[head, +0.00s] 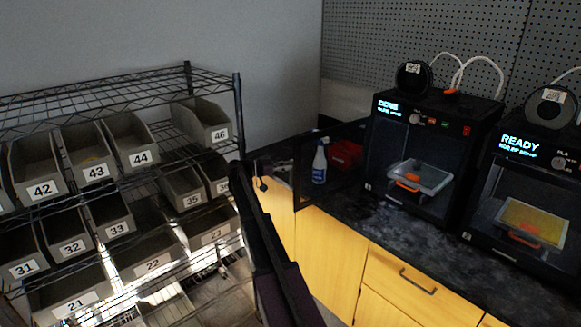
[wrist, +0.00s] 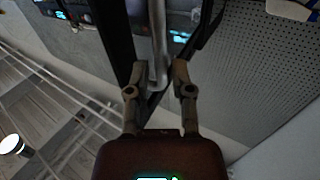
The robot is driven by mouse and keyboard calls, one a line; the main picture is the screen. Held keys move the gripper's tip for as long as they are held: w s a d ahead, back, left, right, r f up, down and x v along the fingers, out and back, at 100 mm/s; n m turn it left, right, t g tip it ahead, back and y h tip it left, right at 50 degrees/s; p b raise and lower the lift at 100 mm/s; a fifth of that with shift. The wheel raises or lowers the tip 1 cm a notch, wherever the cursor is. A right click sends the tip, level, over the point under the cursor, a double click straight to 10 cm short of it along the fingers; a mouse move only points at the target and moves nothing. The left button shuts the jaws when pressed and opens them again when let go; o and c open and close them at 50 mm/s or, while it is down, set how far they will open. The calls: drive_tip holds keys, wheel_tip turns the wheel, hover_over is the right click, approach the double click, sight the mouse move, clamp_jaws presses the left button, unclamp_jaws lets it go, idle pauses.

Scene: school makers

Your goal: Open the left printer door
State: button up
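The left printer (head: 380,145) is black and its screen reads DONE. Its front is uncovered, showing a bed with an orange part inside. Its dark see-through door (head: 301,180) stands swung out to the left, over the counter's front edge. My gripper (head: 248,178) is beyond the door's outer edge, in front of the shelf, and small and dark in the head view. In the wrist view, the fingers of my gripper (wrist: 159,70) stand apart on either side of a grey bar-shaped handle (wrist: 158,45). I see no clear contact with it.
The right printer (head: 512,165) reads READY and its front looks closed. A spray bottle (head: 320,162) and a red box (head: 346,154) stand on the counter (head: 400,225) behind the door. A wire shelf (head: 238,115) with numbered bins stands close to my gripper on the left.

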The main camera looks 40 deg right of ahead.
drive_tip(key=v, duration=1.1)
drive_tip(key=shift+d, duration=0.1)
